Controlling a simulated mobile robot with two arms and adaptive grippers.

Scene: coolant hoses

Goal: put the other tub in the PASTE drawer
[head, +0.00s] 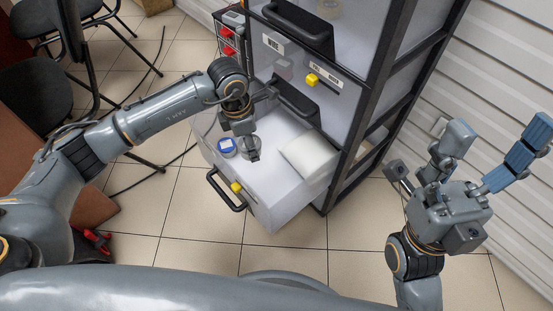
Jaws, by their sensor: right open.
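A white drawer (283,207) is pulled out low in the cabinet, with a black handle and a yellow tab on its front. A small tub with a blue lid (227,147) stands inside near its left side. A greyish round tub (251,144) is right beside it, partly hidden by my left gripper (249,140). The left gripper points down into the drawer at this tub; whether its fingers grip it is hidden. My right gripper (472,160) is open, empty and raised at the right, away from the drawer. I cannot read which drawer is labelled PASTE.
A white block (308,154) lies in the drawer's right part. The dark-framed cabinet (370,90) has closed drawers above, with handles, labels and a yellow tab (312,79). A box with red parts (228,40) stands behind. Chairs (35,95) are at the left.

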